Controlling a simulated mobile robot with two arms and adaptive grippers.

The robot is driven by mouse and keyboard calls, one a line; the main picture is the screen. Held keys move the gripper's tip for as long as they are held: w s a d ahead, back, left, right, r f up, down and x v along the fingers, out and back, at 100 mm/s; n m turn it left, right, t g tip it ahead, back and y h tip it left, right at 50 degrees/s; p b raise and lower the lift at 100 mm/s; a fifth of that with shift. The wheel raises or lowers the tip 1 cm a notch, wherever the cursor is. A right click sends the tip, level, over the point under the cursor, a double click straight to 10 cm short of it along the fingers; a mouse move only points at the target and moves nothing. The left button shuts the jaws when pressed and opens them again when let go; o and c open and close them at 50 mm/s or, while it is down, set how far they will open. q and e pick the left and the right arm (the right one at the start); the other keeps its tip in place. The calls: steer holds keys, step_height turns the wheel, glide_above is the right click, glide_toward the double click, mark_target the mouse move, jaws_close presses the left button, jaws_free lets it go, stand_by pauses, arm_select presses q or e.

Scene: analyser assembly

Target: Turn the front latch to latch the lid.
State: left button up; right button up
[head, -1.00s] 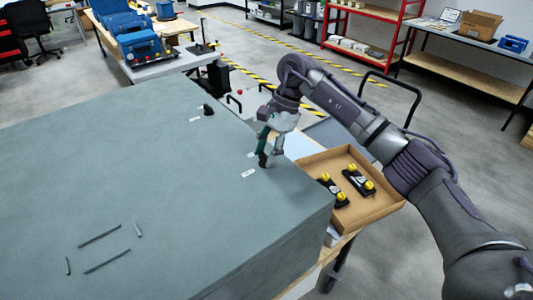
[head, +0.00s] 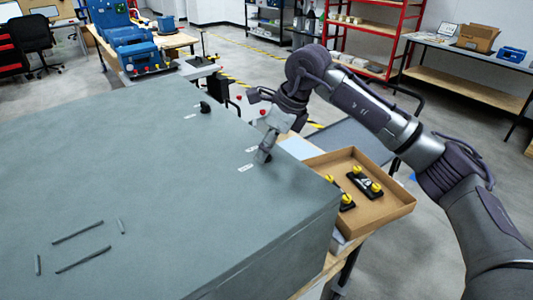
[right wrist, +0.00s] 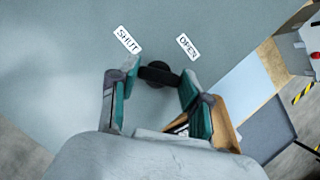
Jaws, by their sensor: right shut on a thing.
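My right gripper (head: 263,152) is at the dark latch on the right part of the large grey-green lid (head: 150,190). In the right wrist view, its two teal-lined fingers (right wrist: 160,78) stand on either side of the black latch (right wrist: 158,72) and are shut on it. The latch's short bar lies roughly crosswise between the fingers. A SHUT label (right wrist: 127,39) lies up and left of the latch, and an OPEN label (right wrist: 187,46) up and right. In the head view the fingers mostly hide this latch. My left gripper is not in view.
A second black latch (head: 205,107) stands farther back on the lid. A cardboard tray (head: 385,217) holding black parts with yellow knobs sits beside the lid's right edge.

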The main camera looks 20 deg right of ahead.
steer(key=m+t+h+b, duration=0.1)
steer(key=m+b, duration=0.1)
steer(key=m, duration=0.1)
steer(key=shift+f, duration=0.1)
steer(key=shift+a+m+h+b, duration=0.1)
steer(key=shift+m+h+b, duration=0.4)
steer(key=shift+m+b, duration=0.85)
steer(key=shift+m+p, duration=0.3)
steer(key=shift+m, duration=0.25)
steer(key=o, duration=1.2)
steer(key=shift+c, duration=0.2)
steer(key=shift+s+r, duration=0.1)
steer(key=shift+r, duration=0.1)
steer(key=v, duration=1.1)
steer(key=shift+s+r, duration=0.3)
steer(key=shift+s, duration=0.05)
